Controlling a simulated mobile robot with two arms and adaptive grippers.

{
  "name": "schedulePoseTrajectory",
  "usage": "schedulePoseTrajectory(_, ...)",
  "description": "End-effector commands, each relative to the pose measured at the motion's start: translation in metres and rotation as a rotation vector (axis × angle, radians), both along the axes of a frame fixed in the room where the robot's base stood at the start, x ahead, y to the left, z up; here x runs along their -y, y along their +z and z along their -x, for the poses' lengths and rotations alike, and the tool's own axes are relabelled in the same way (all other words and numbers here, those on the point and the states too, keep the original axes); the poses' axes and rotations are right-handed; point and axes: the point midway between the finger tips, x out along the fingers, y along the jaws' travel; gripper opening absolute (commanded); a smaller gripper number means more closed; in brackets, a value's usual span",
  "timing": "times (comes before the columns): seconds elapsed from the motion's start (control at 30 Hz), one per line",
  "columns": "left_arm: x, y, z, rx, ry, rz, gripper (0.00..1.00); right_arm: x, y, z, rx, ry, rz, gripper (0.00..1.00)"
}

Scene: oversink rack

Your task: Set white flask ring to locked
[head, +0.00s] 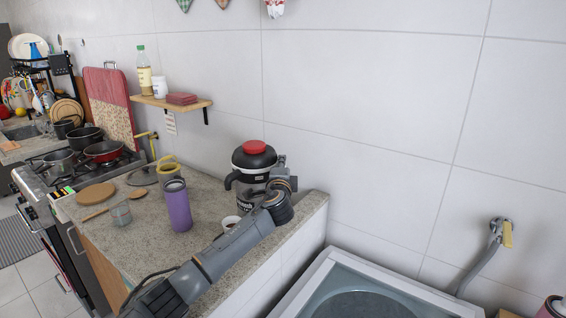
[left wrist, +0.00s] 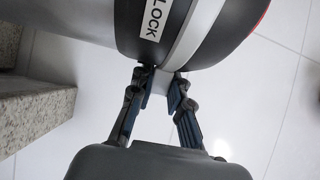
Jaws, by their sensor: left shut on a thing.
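The flask (head: 254,163) stands at the back of the stone counter against the tiled wall. It has a black top with a red cap (head: 254,147), a dark handle on its left and a pale body with dark print. My left gripper (head: 276,172) is at its right side, at the height of the black part. In the left wrist view the black ring (left wrist: 135,27) carries a white label reading LOCK, beside a grey-white band (left wrist: 198,30). The fingertips (left wrist: 164,74) are close together at the ring's edge, shut on it. The exact contact is partly hidden. My right gripper is out of view.
A wooden shelf (head: 172,104) is on the wall. A sink (head: 345,260) lies right of the counter's end.

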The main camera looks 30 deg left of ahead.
Motion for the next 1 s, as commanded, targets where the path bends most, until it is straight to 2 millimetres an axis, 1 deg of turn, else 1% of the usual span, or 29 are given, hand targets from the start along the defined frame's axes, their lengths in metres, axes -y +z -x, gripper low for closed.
schedulePoseTrajectory(0.03, -0.002, 0.005, 0.007, -0.005, -0.048, -0.004, 0.0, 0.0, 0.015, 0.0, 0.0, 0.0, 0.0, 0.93)
schedulePoseTrajectory(0.2, -0.001, 0.004, 0.02, -0.005, -0.21, -0.004, 0.0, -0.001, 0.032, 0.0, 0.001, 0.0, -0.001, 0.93)
schedulePoseTrajectory(0.4, -0.001, 0.001, 0.028, -0.002, -0.305, -0.002, 0.0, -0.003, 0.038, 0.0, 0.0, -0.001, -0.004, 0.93)
schedulePoseTrajectory(0.7, 0.0, 0.001, 0.028, -0.001, -0.312, -0.001, 0.0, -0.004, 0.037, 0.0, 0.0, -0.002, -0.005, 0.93)
schedulePoseTrajectory(0.73, 0.0, 0.001, 0.028, -0.001, -0.312, -0.001, 0.19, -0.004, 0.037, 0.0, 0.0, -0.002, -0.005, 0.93)
schedulePoseTrajectory(0.83, 0.0, 0.001, 0.028, -0.001, -0.312, -0.001, 0.39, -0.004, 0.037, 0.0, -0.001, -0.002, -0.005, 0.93)
schedulePoseTrajectory(0.87, 0.0, 0.001, 0.028, -0.001, -0.312, -0.001, 0.41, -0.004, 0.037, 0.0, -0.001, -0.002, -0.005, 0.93)
schedulePoseTrajectory(1.0, 0.0, 0.001, 0.028, -0.001, -0.312, -0.001, 0.41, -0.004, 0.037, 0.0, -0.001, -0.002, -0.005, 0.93)
